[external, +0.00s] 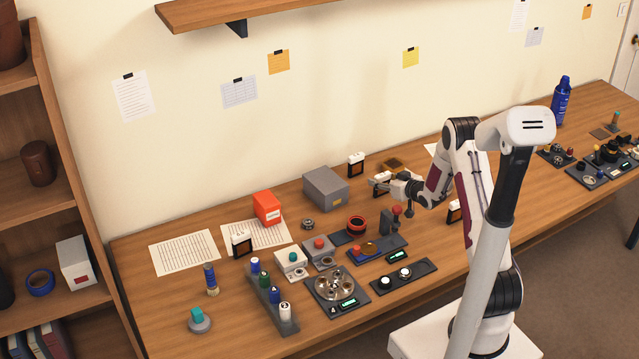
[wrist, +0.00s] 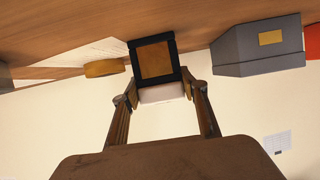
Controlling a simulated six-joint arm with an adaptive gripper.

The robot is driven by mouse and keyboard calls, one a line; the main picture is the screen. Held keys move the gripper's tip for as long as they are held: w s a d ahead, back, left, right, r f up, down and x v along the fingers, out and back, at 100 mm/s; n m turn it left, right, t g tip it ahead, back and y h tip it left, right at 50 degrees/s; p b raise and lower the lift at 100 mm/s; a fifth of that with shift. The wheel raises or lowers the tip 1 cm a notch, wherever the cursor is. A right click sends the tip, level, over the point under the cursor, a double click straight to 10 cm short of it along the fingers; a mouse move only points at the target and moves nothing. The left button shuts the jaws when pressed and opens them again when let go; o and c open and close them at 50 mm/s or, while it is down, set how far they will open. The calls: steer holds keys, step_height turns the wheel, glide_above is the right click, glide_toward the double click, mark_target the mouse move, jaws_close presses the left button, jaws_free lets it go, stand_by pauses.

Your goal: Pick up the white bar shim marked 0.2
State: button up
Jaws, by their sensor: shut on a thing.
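My gripper (wrist: 160,92) is shut on a white bar (wrist: 162,94), with one finger on each end of it. The bar is joined to, or touching, a black square frame with a brown panel (wrist: 155,60); I cannot tell which. In the external view my gripper (external: 381,181) is at the back of the bench, right of the grey box, and partly hides this piece. Similar white-topped black frames stand behind it (external: 356,165), at the left (external: 242,242) and beside my arm (external: 454,211). No 0.2 mark is legible on any of them.
A grey box (external: 326,187) stands left of my gripper and shows in the wrist view (wrist: 258,46). A yellow round piece (wrist: 103,68) lies nearby.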

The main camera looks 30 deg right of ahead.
steer(key=shift+r, duration=0.2)
steer(key=shift+r, duration=4.85)
steer(key=shift+d, duration=0.1)
